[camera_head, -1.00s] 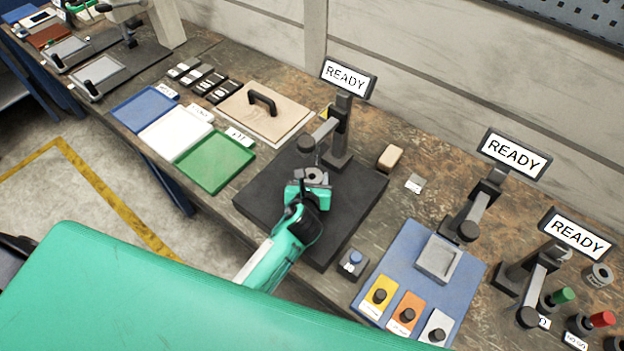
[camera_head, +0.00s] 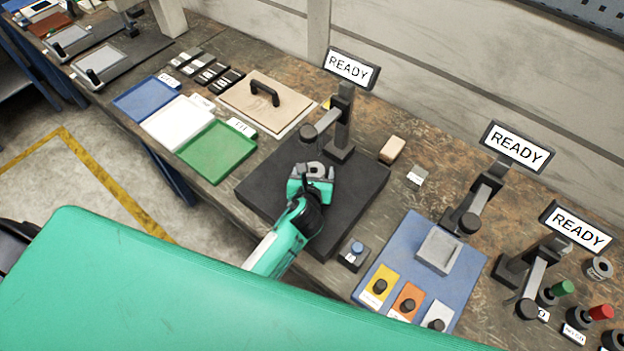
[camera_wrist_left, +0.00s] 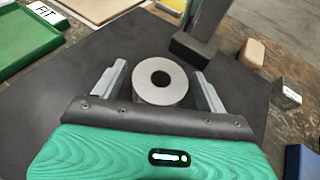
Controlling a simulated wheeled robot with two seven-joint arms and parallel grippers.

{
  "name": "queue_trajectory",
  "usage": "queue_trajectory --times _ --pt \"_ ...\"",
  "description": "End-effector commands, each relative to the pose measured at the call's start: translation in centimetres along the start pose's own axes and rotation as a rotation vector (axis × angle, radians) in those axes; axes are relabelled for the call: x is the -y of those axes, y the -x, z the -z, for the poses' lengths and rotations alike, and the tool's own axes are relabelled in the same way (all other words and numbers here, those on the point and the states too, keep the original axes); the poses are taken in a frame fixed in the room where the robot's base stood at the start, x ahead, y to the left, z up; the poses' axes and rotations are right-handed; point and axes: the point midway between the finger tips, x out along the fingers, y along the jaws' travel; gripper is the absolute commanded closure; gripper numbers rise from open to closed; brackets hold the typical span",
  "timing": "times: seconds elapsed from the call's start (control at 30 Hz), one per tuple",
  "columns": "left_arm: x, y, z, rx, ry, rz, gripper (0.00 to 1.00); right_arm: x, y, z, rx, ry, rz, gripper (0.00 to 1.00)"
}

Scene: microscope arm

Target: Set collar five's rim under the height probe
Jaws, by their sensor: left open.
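A grey ring-shaped collar (camera_head: 316,169) lies on the dark plate (camera_head: 350,205) of the left-hand station. My left gripper (camera_head: 313,172) is open around it. In the left wrist view the collar (camera_wrist_left: 160,82) sits between the two fingers (camera_wrist_left: 160,88), with a gap on each side. Its number is not visible. The height probe (camera_head: 308,133) hangs from an arm on a dark post, just behind and to the left of the collar in the head view. Whether the rim lies under the tip cannot be told. My right gripper is not in view.
Blue, white and green trays (camera_head: 215,151) lie left of the plate, near a board with a black handle (camera_head: 265,92). A blue button box (camera_head: 354,255) stands at the plate's front right. A tan block (camera_head: 391,149) is behind right. Another grey collar (camera_head: 599,268) is far right.

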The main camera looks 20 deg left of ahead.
Motion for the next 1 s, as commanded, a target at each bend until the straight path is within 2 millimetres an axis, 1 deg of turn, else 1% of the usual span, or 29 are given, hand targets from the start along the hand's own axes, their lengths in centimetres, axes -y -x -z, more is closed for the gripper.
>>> queue_trajectory --times 0.17,0.4,0.6,0.7,0.8,1.0 --pt "0.0 2.3 0.2 -0.001 -0.001 0.002 0.26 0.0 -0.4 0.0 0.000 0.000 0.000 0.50" --pt "0.0 7.2 0.3 -0.001 0.000 0.002 0.26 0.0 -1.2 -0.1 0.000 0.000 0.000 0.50" --pt "0.0 10.4 0.2 -0.001 -0.001 0.001 0.26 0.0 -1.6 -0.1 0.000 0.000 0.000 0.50" --pt "0.0 11.3 0.1 0.000 -0.001 0.000 0.26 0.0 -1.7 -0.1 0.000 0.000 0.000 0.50" --pt "0.0 11.7 0.1 0.000 -0.001 0.000 0.26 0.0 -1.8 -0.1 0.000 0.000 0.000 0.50" --pt "0.0 11.8 0.0 0.000 -0.001 0.000 0.26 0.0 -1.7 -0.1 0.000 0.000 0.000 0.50"
